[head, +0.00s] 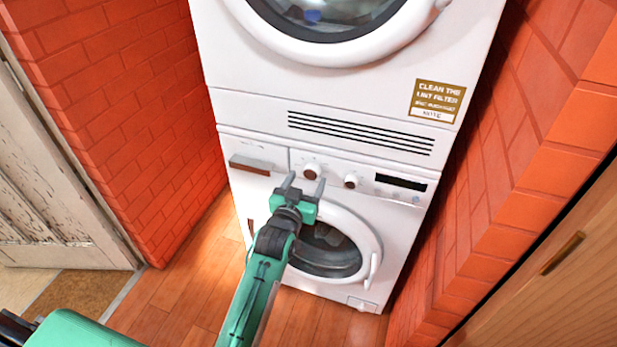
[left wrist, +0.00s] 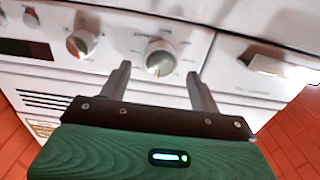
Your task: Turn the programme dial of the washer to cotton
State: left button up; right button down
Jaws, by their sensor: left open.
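The washer (head: 262,180) is the lower white machine, with a round glass door and a control panel along its top. Two white knobs sit on the panel: a left dial (head: 311,171) and a right knob (head: 351,181). My left gripper (head: 305,182) is open and empty, its fingers pointing at the panel just below the left dial. In the left wrist view this dial (left wrist: 160,57) lies ahead, between the fingertips (left wrist: 158,72), apparently untouched. The other knob (left wrist: 82,43) is off to the left there. The dial's markings are too small to read. My right gripper is out of view.
A dryer (head: 225,70) with a "clean the lint filter" note (head: 437,101) stands on top of the washer. Brick walls (head: 110,100) flank both machines closely. A worn door (head: 50,190) is at left, a wooden front with a handle (head: 563,253) at right. The wooden floor before the washer is clear.

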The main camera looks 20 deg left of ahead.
aim_at(312, 172)
pick_arm(q)
jog(key=shift+w, duration=1.25)
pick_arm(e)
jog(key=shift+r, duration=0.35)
pick_arm(q)
jog(key=shift+c, duration=0.2)
jog(key=c, duration=0.9)
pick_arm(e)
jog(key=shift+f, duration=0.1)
pick_arm(q)
jog(key=m+p, duration=0.2)
jog(key=m, duration=0.1)
jog(key=m+p, duration=0.3)
jog(key=m, duration=0.1)
jog(key=shift+d+m+p, duration=0.2)
jog(key=shift+m+p, duration=0.1)
jog(key=shift+p, duration=0.05)
jog(key=shift+m, duration=0.7)
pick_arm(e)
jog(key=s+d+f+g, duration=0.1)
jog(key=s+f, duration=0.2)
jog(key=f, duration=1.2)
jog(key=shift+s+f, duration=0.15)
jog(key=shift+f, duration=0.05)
